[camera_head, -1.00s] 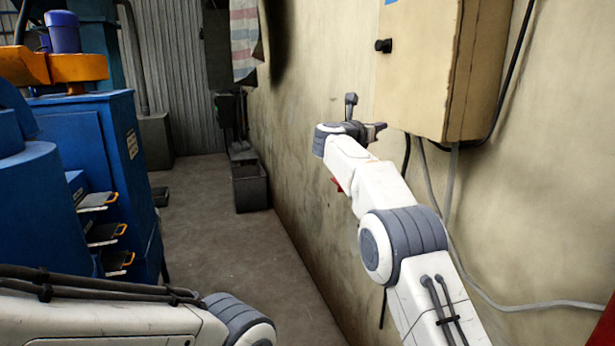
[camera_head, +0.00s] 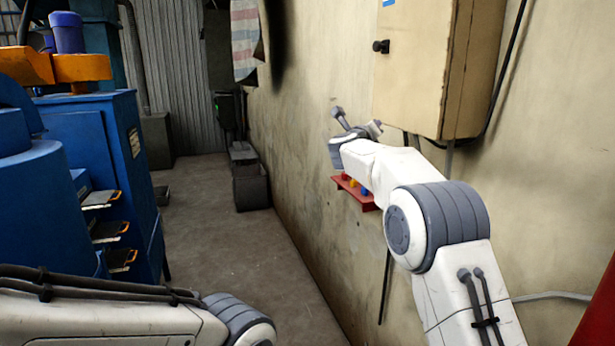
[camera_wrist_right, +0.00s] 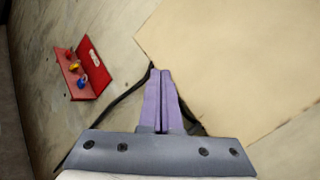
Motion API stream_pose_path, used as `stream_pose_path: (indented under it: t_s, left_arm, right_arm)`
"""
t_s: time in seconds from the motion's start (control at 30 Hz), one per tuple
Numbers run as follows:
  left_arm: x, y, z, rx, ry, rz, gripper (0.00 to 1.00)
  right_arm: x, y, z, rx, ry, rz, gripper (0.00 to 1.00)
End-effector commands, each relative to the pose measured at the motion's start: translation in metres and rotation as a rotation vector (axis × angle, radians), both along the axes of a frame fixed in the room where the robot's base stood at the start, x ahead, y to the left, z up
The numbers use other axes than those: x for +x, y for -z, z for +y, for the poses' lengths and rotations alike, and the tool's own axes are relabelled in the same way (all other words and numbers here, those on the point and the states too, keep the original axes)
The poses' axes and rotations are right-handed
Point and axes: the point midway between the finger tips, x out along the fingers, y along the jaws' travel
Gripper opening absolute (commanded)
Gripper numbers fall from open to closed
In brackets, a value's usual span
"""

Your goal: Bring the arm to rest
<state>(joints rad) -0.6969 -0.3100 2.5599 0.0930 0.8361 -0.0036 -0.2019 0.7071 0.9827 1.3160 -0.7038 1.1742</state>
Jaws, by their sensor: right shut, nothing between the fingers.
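My right arm reaches forward along the wall, with its wrist (camera_head: 349,140) just left of and below the beige wall cabinet (camera_head: 420,65). The gripper fingers are hard to make out in the head view. In the right wrist view, the purple fingers of my right gripper (camera_wrist_right: 161,72) are pressed together with nothing between them. They point toward the cabinet (camera_wrist_right: 230,60), apparently in front of its lower edge. Only a link of my left arm shows at the bottom left of the head view; the left gripper is out of the picture.
A small red wall shelf (camera_head: 356,193) with red, yellow and blue items sits below my right forearm; it also shows in the right wrist view (camera_wrist_right: 92,70). A blue machine (camera_head: 105,165) stands at left. The floor (camera_head: 230,245) between is clear.

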Motion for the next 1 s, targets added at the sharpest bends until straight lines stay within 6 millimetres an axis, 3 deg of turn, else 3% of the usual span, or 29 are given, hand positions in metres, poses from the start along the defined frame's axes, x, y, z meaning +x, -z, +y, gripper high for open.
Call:
stream_pose_path:
  t_s: [0.17,0.37,0.57,0.7,0.8,1.0]
  left_arm:
    - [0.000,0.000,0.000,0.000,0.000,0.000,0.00]
    - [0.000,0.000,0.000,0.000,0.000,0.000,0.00]
    - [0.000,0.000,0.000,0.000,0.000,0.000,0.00]
    - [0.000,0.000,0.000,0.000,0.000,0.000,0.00]
    - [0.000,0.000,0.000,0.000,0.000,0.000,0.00]
    - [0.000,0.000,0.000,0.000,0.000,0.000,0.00]
  right_arm:
    - [-0.013,0.029,0.012,-0.374,-0.149,0.230,0.00]
    - [-0.061,0.105,0.028,-0.883,-0.417,0.554,0.00]
    - [-0.152,0.201,0.032,-1.337,-0.763,0.842,0.00]
    - [-0.229,0.259,0.027,-1.582,-1.022,0.983,0.00]
    - [-0.283,0.291,0.022,-1.720,-1.200,1.050,0.00]
    - [-0.365,0.330,0.010,-1.893,-1.480,1.115,0.00]
